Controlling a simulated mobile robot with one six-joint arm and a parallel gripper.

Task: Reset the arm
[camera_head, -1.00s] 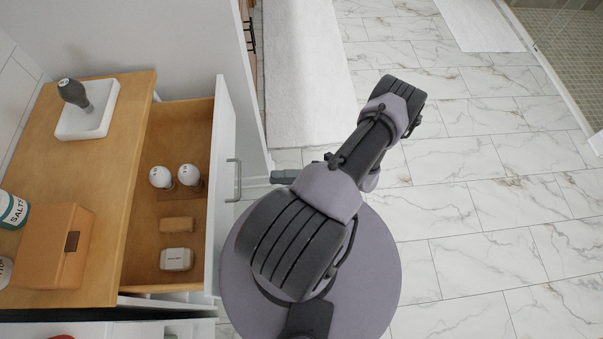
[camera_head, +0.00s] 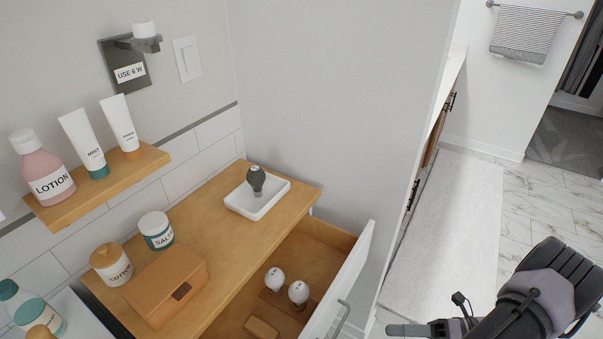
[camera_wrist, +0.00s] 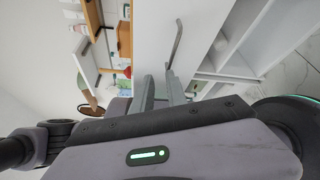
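My arm (camera_head: 540,305) is folded at the lower right of the head view. The tip of my gripper (camera_head: 405,330) points left there, outside the open drawer's front. In the wrist view my gripper (camera_wrist: 162,90) shows two grey fingers with a narrow gap and nothing between them. The drawer's white front and its handle (camera_wrist: 175,42) lie just beyond the fingers, apart from them as far as I can tell.
The open drawer (camera_head: 325,232) holds two white bulbs (camera_head: 287,287) and a wooden block (camera_head: 261,328). The wooden counter (camera_head: 225,220) bears a white tray (camera_head: 270,200) with a grey bulb, a brown box (camera_head: 165,285) and jars. Floor (camera_head: 515,215) at right is clear.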

